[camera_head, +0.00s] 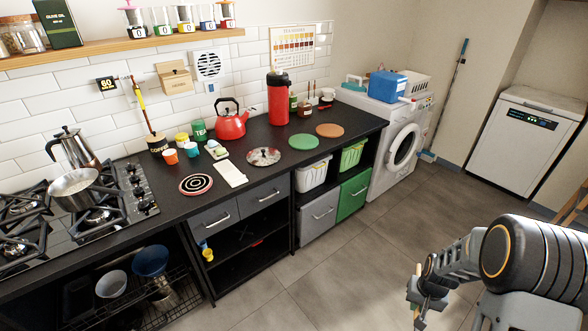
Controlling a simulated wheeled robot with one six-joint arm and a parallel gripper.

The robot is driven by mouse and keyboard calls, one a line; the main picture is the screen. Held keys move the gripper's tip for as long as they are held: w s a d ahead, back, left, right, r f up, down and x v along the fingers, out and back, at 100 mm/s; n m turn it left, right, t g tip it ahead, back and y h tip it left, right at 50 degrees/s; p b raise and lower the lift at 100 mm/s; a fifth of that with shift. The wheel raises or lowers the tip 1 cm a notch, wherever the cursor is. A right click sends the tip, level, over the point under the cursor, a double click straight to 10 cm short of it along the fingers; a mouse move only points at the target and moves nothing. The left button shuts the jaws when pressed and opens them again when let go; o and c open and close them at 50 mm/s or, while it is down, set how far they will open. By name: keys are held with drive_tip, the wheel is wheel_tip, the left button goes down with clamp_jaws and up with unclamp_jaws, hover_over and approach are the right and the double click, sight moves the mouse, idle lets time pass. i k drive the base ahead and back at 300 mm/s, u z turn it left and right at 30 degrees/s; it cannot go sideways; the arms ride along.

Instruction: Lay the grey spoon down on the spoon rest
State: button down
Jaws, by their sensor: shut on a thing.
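My gripper (430,297) is at the lower right, over the floor and well away from the counter. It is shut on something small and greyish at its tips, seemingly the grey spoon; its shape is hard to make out. A flat, pale, oblong piece (231,174) lies on the black counter, right of the striped round mat; it looks like the spoon rest, though I cannot be sure. Nothing is seen lying on it.
The black counter (240,203) holds a hob (128,205) with a saucepan (74,189), a red kettle (231,122), a red flask (278,100), cups and several round mats. A washing machine (402,150) stands at its right end. Open floor (340,262) lies between counter and gripper.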

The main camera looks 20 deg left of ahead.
sight(229, 170)
drive_tip(key=u, duration=1.8)
drive_tip(key=i, duration=0.65)
